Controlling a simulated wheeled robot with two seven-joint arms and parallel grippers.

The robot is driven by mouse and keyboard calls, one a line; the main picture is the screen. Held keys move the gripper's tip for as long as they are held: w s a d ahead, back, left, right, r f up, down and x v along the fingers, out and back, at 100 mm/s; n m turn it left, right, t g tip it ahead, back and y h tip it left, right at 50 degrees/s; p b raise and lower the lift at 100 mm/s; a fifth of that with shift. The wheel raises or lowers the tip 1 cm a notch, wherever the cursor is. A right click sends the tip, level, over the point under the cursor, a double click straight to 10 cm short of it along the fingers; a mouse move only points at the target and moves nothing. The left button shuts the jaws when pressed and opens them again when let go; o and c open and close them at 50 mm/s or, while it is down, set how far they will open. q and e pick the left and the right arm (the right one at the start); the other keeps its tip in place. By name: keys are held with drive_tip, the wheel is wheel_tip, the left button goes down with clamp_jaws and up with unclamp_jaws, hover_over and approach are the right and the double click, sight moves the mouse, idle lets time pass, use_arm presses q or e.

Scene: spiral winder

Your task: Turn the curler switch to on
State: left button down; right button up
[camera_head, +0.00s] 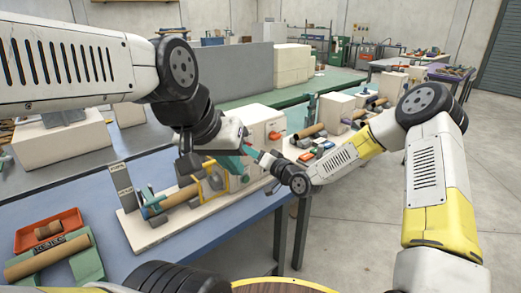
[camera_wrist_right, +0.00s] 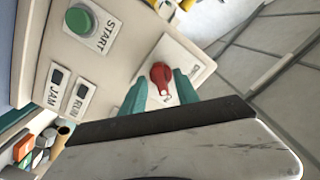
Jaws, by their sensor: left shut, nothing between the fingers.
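The curler switch is a red knob (camera_wrist_right: 161,74) on a white label plate of the machine's cream panel. In the right wrist view, my right gripper (camera_wrist_right: 160,90) has its two teal fingers apart, one on each side of the knob's lower part. I cannot tell whether they touch it. The small labels by the knob are too blurred or covered to read its setting. In the head view, the red knob (camera_head: 274,135) shows on the cream box, with my right gripper (camera_head: 251,149) before it. My left gripper (camera_head: 230,164) is shut and empty, lower, above the winder.
A green START button (camera_wrist_right: 81,21) and dark JAM (camera_wrist_right: 57,76) and RUN (camera_wrist_right: 81,91) indicators share the panel. The winder's base board (camera_head: 150,236) stands on a blue table (camera_head: 255,222). A red tray (camera_head: 48,229) and brown tubes lie left. Open floor lies right.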

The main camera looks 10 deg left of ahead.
drive_tip(key=v, duration=0.7)
drive_tip(key=shift+s+d, duration=0.25)
drive_tip(key=shift+d, duration=0.1)
